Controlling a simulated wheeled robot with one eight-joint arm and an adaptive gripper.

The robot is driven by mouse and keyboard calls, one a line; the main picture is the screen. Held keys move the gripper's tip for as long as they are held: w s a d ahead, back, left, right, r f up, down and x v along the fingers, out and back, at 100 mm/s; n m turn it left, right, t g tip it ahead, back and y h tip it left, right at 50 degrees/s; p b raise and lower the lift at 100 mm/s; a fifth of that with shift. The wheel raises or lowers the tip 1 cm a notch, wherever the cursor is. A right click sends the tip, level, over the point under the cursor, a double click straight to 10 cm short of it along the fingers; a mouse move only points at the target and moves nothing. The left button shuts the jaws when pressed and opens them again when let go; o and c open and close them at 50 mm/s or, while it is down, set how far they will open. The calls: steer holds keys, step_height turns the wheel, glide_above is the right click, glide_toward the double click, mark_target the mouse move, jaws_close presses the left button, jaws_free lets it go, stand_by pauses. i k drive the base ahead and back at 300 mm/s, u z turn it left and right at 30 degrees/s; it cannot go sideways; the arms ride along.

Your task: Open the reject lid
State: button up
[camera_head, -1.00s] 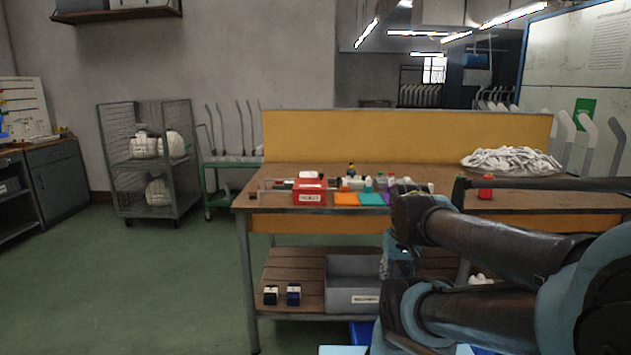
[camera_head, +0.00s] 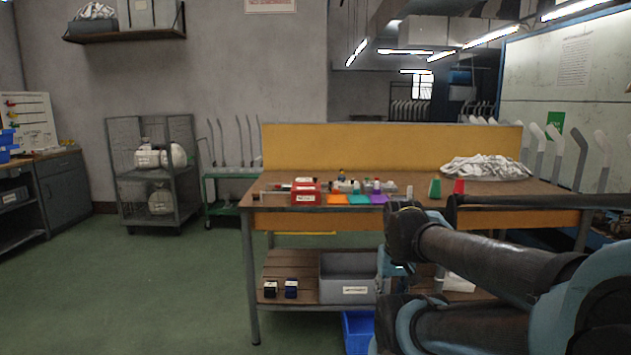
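The red reject box (camera_head: 306,198) sits on the left part of the workbench top, with a white label on its front. Its top carries a small white patch, and the lid looks shut, though it is small at this distance. My folded arm fills the lower right of the head view, well to the right of the box. My gripper cannot be made out in this view.
The workbench (camera_head: 250,206) has a yellow back panel. Orange, teal and purple mats lie right of the box. A white sock pile (camera_head: 487,168) lies at the right. A grey bin (camera_head: 347,291) is on the lower shelf, a blue bin (camera_head: 357,330) below. The left floor is clear.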

mark_target(297, 187)
steer(key=z, duration=0.2)
steer(key=i, duration=1.3)
steer(key=u, duration=0.25)
